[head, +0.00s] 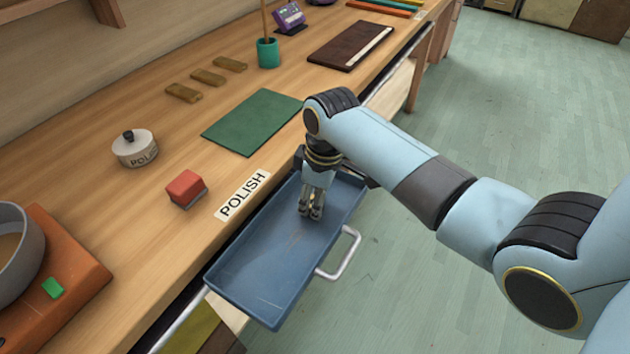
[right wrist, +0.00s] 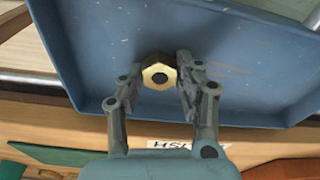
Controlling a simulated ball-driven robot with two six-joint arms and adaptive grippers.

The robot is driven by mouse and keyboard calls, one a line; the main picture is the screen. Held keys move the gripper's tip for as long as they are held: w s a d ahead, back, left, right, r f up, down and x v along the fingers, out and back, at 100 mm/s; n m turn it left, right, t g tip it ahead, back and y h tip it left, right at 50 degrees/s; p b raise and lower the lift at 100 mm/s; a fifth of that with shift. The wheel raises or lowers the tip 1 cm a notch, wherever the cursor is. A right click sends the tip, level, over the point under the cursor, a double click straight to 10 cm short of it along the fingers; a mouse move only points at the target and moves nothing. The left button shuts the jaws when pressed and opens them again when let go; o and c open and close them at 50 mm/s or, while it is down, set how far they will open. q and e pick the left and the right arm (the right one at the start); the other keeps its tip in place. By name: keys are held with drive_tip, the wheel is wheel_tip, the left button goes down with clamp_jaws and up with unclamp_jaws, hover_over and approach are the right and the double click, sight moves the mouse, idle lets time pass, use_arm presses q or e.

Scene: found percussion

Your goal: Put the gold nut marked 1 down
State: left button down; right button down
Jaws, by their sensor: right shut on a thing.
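The gold nut (right wrist: 159,75) shows in the right wrist view as a hexagon with a dark hole, between the fingertips of my right gripper (right wrist: 160,84). The gripper is shut on it. No mark 1 can be read on the nut. In the head view my right gripper (head: 311,212) points down inside the blue drawer tray (head: 262,284), toward its far half; the nut is hidden there by the fingers. I cannot tell whether the nut touches the tray floor. My left gripper is not in view.
The tray has a pale handle (head: 341,255) and sticks out from the bench under a POLISH label (head: 243,194). On the bench are a red block (head: 186,188), a POLISH tin (head: 135,149) and a green mat (head: 253,122). The tray's near half is empty.

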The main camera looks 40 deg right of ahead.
drive_tip(key=c, duration=0.9)
unclamp_jaws()
drive_tip(key=shift+f, duration=0.1)
drive_tip(key=r, duration=0.8)
drive_tip(key=s+r, duration=0.1)
drive_tip(key=r, duration=0.3)
drive_tip(key=shift+s+d+r+p, duration=0.1)
drive_tip(key=shift+d+p, duration=0.3)
